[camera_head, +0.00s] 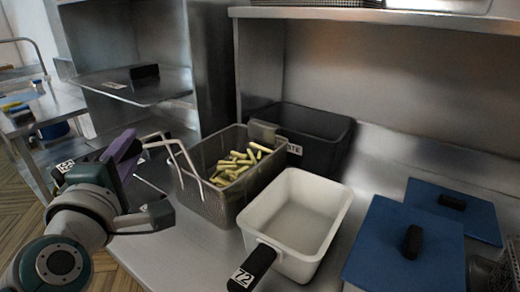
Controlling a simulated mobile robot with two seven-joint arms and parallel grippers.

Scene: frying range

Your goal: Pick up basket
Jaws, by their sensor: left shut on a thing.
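A wire-mesh fryer basket (215,205) with several pale yellow-green fries (236,165) in it sits on the steel counter left of centre. Its bent wire handle reaches left to a purple grip (122,146). My left gripper (122,182) is at the left, shut on the basket by this handle. The fingers hide part of the grip, so the exact contact does not show. The basket looks level; I cannot tell whether its base is touching the counter. My right gripper is not in view.
A white bin (318,200) with a black handle marked 72 stands close to the basket's right. A black labelled container (325,128) is behind it. A steel shelf (135,90) stands at back left.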

